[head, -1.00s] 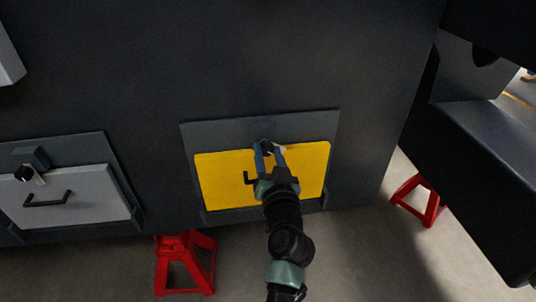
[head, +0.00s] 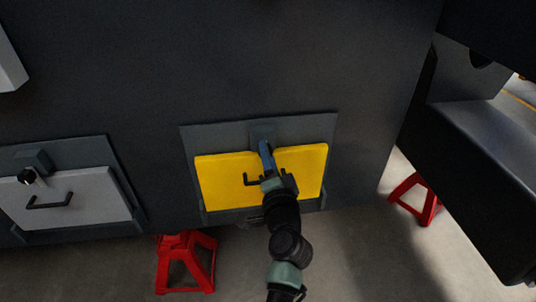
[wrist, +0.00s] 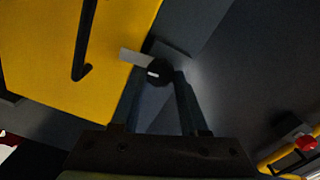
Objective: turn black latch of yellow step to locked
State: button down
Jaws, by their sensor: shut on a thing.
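The yellow step (head: 305,172) is a flat panel in a dark frame on the chassis wall, with a black handle (head: 247,180) on its front. My gripper (head: 265,147) is at the step's top edge, its blue fingers nearly in line in the head view and hiding the latch there. In the wrist view the black latch (wrist: 158,72) has a round knob between my fingertips, and my gripper is shut on it. A pale flat tab (wrist: 131,57) runs from the knob and overlaps the edge of the yellow step (wrist: 40,70).
A grey step (head: 90,200) with its own black knob (head: 28,176) and handle is at the left. Red jack stands (head: 186,262) (head: 416,197) are on the floor below the chassis. A dark box-shaped part (head: 485,150) juts out at the right.

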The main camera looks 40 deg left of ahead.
jog(key=shift+m, duration=0.6)
jog(key=shift+f, duration=0.1)
jog(key=shift+c, duration=2.2)
grip_release()
jog(key=shift+d, duration=0.1)
jog(key=p+v, duration=0.1)
jog(key=v, duration=1.2)
